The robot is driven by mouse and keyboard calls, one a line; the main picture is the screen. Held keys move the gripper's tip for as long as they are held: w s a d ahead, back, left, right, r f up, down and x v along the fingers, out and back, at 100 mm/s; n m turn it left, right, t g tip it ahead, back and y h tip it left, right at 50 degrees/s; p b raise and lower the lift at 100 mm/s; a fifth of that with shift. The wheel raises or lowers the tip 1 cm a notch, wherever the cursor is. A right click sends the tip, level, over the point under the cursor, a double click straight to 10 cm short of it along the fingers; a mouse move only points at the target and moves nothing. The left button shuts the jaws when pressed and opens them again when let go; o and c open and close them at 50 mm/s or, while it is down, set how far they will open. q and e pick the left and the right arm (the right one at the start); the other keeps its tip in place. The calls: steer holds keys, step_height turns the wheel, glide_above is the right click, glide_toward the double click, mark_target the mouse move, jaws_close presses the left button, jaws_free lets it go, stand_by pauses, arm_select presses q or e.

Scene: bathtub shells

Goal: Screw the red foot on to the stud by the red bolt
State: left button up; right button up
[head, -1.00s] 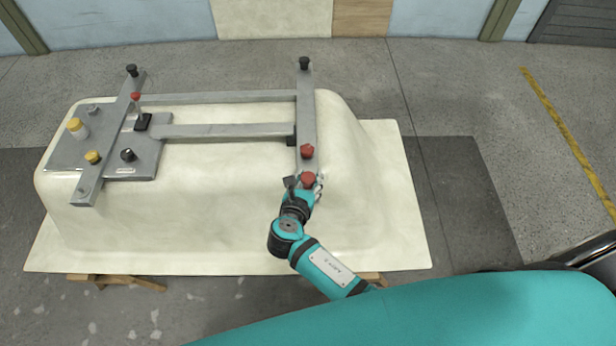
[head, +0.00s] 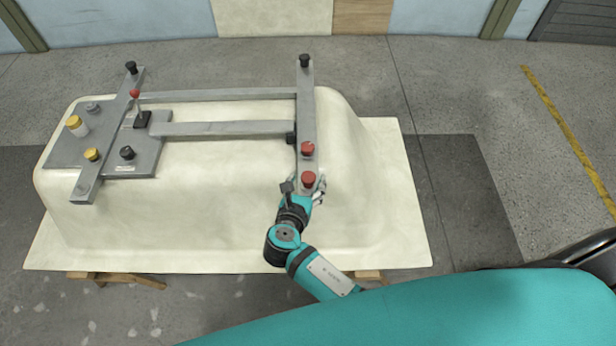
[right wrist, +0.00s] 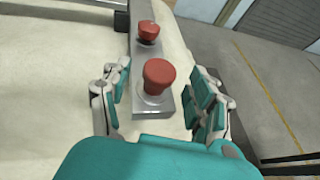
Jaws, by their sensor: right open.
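The red foot (head: 308,178) stands upright at the near end of the grey right-hand bar; the right wrist view shows it as a wide rounded cap (right wrist: 158,76). The stud is hidden under it, so I cannot tell how far it is screwed on. The red bolt (head: 307,148) is just beyond it on the same bar, and its flatter head also shows in the right wrist view (right wrist: 148,32). My right gripper (head: 305,186) is open, with its fingers (right wrist: 160,88) on either side of the foot and gaps between. My left gripper is out of view.
The bar belongs to a grey frame on an upturned cream bathtub shell (head: 220,215). A grey plate (head: 60,152) with yellow and black knobs lies at the left. Black knobs (head: 304,61) stand at the far bar ends. The floor to the right is clear.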

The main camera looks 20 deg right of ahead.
steer(key=v, duration=0.9)
steer(key=shift+s, duration=0.25)
steer(key=shift+a+r, duration=0.1)
